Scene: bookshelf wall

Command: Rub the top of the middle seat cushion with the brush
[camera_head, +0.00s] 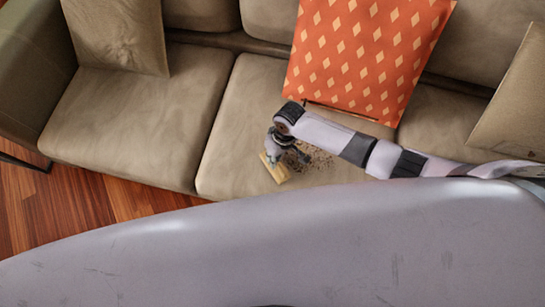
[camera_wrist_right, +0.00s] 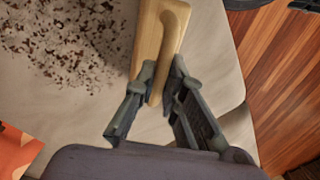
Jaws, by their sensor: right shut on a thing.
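The middle seat cushion (camera_head: 235,120) is beige, with a patch of dark crumbs (camera_head: 318,160) on its top near the front. The brush (camera_head: 273,170) is pale wood and sits at the cushion's surface, left of the crumbs in the head view. My right gripper (camera_head: 280,155) is over the cushion and shut on the brush. In the right wrist view the right gripper (camera_wrist_right: 160,88) has its fingers on either side of the brush's handle (camera_wrist_right: 170,50); the crumbs (camera_wrist_right: 75,40) lie to the left. The brush's underside is hidden. My left gripper is not in view.
An orange patterned pillow (camera_head: 360,50) leans on the backrest behind my right arm. Beige pillows stand at the left (camera_head: 118,35) and right (camera_head: 515,100). The left seat cushion (camera_head: 135,120) is bare. Wooden floor (camera_head: 85,210) lies in front of the sofa.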

